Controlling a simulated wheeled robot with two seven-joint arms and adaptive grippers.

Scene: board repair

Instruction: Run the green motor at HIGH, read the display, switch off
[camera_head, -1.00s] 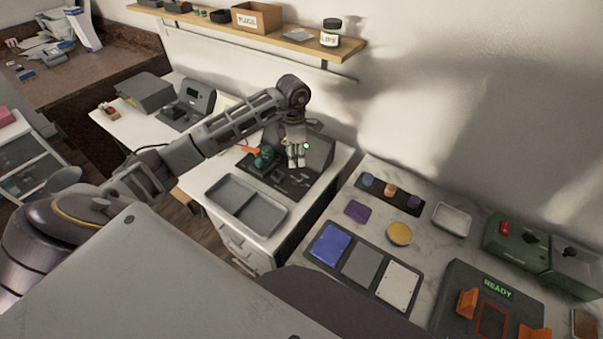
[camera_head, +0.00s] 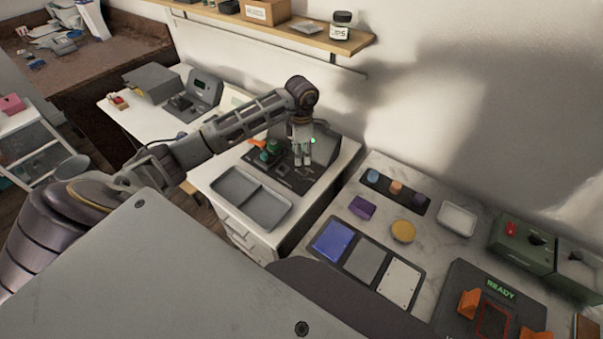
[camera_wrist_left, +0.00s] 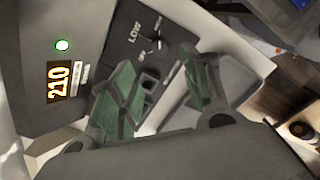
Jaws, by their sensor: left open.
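The motor test stand has an upright grey panel (camera_wrist_left: 75,25). The green motor (camera_head: 268,153) is on the stand, left of my left gripper. My left gripper (camera_head: 302,160) is over the stand's dark base. My right gripper is out of view.
At right, a marble bench holds a dark fixture reading READY (camera_head: 500,289), coloured boards, and a green box (camera_head: 522,246) with a red switch. A shelf (camera_head: 355,44) hangs above.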

